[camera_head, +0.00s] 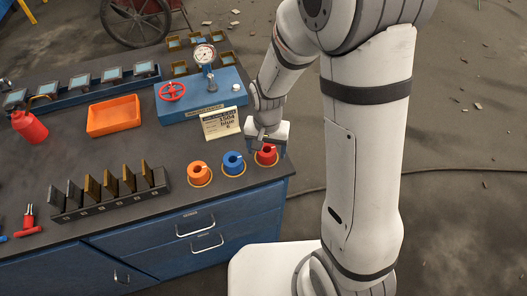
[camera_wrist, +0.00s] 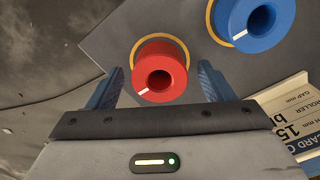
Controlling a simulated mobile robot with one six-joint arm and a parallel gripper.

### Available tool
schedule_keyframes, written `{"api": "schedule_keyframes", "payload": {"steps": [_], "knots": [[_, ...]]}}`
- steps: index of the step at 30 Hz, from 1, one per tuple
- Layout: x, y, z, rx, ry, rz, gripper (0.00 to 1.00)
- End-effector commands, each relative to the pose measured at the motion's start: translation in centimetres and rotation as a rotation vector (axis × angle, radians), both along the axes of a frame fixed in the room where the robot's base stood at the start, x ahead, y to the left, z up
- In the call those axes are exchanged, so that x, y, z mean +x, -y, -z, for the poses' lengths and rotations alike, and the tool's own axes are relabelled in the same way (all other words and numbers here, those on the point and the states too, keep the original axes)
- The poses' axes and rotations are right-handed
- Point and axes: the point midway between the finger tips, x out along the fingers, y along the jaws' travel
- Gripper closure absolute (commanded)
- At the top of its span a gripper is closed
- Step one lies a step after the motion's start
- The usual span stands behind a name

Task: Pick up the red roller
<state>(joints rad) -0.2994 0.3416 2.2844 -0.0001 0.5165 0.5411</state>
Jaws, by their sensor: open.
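The red roller (camera_head: 266,155) stands at the right end of a row of three rollers near the table's front right corner. In the wrist view the red roller (camera_wrist: 159,70) shows its round top with a dark hole and a white mark, on a yellow ring. My gripper (camera_head: 266,148) is over it, pointing down. In the wrist view the two blue fingers of my gripper (camera_wrist: 160,82) are open, one on each side of the red roller, with gaps between. How deep the fingertips reach beside it is hard to tell.
The blue roller (camera_head: 233,163) stands close beside the red one, with an orange roller (camera_head: 199,174) further left. A card (camera_head: 220,123) stands behind them, near a blue gauge base (camera_head: 203,101). An orange tray (camera_head: 114,115) and a slotted rack (camera_head: 110,195) are further left.

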Motion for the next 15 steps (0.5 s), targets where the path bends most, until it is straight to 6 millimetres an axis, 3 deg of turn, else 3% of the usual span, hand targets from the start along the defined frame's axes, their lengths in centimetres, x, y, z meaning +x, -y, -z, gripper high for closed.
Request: {"api": "schedule_keyframes", "payload": {"steps": [10, 15], "knots": [[0.02, 0.06, 0.92, 0.001, 0.001, 0.001, 0.25], [0.02, 0.07, 0.90, 0.001, 0.001, 0.001, 0.38]]}}
